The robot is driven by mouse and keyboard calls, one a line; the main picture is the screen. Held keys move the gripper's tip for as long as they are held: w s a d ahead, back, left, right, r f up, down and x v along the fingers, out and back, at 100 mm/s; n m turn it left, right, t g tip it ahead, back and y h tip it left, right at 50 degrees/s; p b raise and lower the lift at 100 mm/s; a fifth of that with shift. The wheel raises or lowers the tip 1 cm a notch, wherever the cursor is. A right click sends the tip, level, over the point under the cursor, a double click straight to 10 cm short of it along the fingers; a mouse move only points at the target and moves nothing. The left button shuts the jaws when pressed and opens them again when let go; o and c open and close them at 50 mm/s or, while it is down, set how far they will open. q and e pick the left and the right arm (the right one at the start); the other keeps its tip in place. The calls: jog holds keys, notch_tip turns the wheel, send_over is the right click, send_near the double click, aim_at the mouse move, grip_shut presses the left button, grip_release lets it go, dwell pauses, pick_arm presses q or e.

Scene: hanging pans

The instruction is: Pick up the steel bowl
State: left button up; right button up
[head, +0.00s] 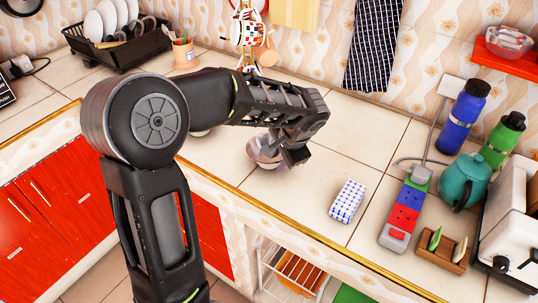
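The steel bowl (263,153) sits on the tiled counter (231,160) near its front edge, in the middle of the head view. My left arm reaches over the counter from the left. My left gripper (287,151) points down at the right side of the bowl, overlapping its rim in the picture. The fingers hide part of the bowl, and I cannot tell whether they are closed on the rim. My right gripper is not in view.
A folded blue-checked cloth (347,201) and a power strip (404,214) lie to the right. Beyond them stand a teal kettle (463,180), a blue bottle (462,116) and a toaster (513,222). A dish rack (105,50) stands at the back left.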

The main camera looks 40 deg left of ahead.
pick_arm(q)
jog(key=x, duration=0.2)
jog(key=shift+a+f, duration=0.2)
jog(key=shift+f, duration=0.05)
jog(key=shift+c, duration=0.2)
grip_shut()
dwell(1.4)
